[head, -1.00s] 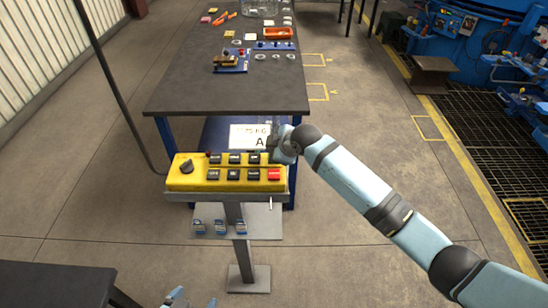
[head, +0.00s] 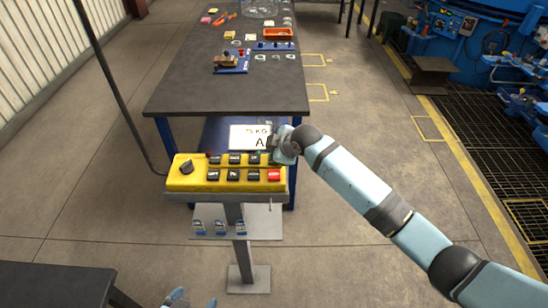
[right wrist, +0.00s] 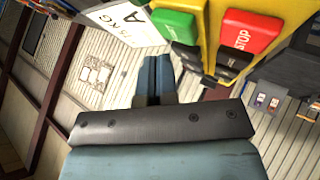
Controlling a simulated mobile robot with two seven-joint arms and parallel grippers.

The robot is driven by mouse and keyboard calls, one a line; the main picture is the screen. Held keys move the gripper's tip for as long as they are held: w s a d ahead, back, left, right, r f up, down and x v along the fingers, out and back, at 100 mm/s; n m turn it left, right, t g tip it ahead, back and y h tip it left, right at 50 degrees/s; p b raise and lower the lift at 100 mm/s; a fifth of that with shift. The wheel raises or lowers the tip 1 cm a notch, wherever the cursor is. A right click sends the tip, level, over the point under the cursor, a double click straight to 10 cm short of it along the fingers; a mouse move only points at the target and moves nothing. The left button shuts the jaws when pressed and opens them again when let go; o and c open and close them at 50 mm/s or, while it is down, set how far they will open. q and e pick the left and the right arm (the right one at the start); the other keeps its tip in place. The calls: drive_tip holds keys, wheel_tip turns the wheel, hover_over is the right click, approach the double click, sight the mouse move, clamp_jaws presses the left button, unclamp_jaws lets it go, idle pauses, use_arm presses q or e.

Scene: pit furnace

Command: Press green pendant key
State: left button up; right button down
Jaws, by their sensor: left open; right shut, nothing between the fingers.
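The yellow pendant (head: 222,186) lies on a stand in the head view, with a black knob at its left and two rows of keys. In the right wrist view the green key (right wrist: 180,27) sits beside the red STOP key (right wrist: 245,32). My right gripper (head: 274,153) is shut and empty at the pendant's far right corner, largely hiding the green key in the head view. In the right wrist view its fingertips (right wrist: 156,62) are close to the green key; I cannot tell whether they touch. My left gripper (head: 188,300) is open, low at the bottom edge.
A grey workbench (head: 215,95) with small parts and an orange tray (head: 278,33) stands behind the pendant. A white sign (head: 247,137) is just behind it. A dark table (head: 50,285) is at lower left. A cable rises left of the pendant.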

idle(0.5)
drive_tip(key=shift+f, duration=0.15)
drive_tip(key=shift+f, duration=0.3)
idle(0.3)
drive_tip(key=shift+f, duration=0.5)
idle(0.5)
drive_tip(key=shift+r+p, duration=0.75)
drive_tip(key=shift+r, duration=0.15)
